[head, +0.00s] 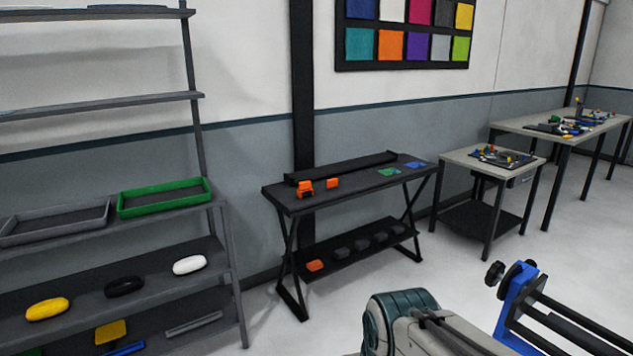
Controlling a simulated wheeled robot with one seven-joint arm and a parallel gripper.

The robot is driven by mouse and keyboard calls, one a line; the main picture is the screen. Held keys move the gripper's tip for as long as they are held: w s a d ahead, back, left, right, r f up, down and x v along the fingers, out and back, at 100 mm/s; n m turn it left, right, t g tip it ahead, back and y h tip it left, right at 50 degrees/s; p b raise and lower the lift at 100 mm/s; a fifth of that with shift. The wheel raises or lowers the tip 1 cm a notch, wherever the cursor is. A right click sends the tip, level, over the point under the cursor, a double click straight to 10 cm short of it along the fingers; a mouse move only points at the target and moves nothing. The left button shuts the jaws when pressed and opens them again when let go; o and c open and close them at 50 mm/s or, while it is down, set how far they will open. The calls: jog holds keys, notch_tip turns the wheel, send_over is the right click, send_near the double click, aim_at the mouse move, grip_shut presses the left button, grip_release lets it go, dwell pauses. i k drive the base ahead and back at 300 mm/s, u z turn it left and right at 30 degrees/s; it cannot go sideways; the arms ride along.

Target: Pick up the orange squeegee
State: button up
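Several small orange things are in the head view, and I cannot tell for sure which is the orange squeegee. A blocky orange piece (305,189) and a smaller flat orange piece (332,183) are on top of the black folding table (285,196), towards its left half. Another orange piece (315,265) lies on that table's lower shelf, at the left end. Part of my arm shows at the bottom centre, well in front of the table and apart from it. My gripper is not in view.
A long black bar (345,166) lies along the table's back; green (388,171) and blue (415,165) pieces lie right. Dark blocks (362,244) share the lower shelf. A shelf rack (228,270) stands left, a blue-framed roller stand (515,298) front right. Floor before the table is clear.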

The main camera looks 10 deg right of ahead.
aim_at(331, 184)
jog(key=i, duration=2.85)
jog(key=z, duration=1.1)
jog(key=i, duration=0.85)
jog(key=u, duration=1.15)
jog(key=i, duration=0.25)
jog(key=z, duration=0.5)
